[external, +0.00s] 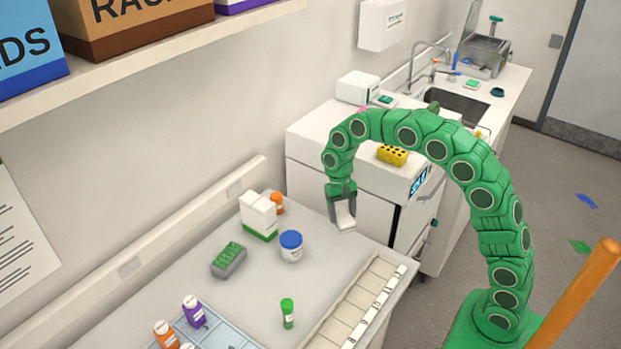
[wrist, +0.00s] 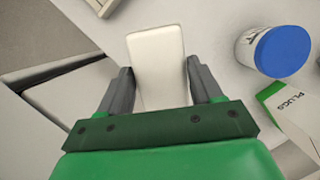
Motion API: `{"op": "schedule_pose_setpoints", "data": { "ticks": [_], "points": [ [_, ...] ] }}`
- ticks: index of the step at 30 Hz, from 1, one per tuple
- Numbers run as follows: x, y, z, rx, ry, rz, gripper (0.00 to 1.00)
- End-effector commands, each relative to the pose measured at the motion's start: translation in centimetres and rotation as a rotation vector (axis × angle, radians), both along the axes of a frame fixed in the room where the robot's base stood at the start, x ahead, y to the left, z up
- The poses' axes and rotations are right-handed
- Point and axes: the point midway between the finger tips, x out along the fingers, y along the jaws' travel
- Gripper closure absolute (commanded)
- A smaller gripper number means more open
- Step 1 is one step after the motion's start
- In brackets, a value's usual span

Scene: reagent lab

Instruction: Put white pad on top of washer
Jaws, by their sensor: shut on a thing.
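The white pad (external: 345,217) is a small pale block held in my gripper (external: 341,204) above the far right corner of the counter. In the wrist view the pad (wrist: 157,55) sits between the two grey fingers of my gripper (wrist: 159,75), which are shut on it. The washer appears to be the white front-panelled machine (external: 306,142) beyond the counter, with a blue display on its front. My gripper is in front of it and lower than its top in the external picture. My arm hides part of the washer's top.
A yellow rack (external: 393,155) and a small white device (external: 357,88) stand on or behind the washer top. A blue-capped jar (external: 291,246), a white-green box (external: 258,215) and a green rack (external: 229,260) stand on the counter. The washer top's left part looks clear.

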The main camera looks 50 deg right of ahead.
Motion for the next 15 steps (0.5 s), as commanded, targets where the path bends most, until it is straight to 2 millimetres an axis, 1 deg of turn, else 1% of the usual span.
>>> {"op": "schedule_pose_setpoints", "data": {
  "ticks": [1,11,15],
  "points": [
    [0.7,-0.1,-0.4,-0.001,-0.001,0.037,0.65],
    [4.7,-1.3,-2.4,-0.002,-0.001,0.294,0.65],
    [6.3,-2.0,-3.6,-0.001,0.001,0.403,0.65]
  ]
}}
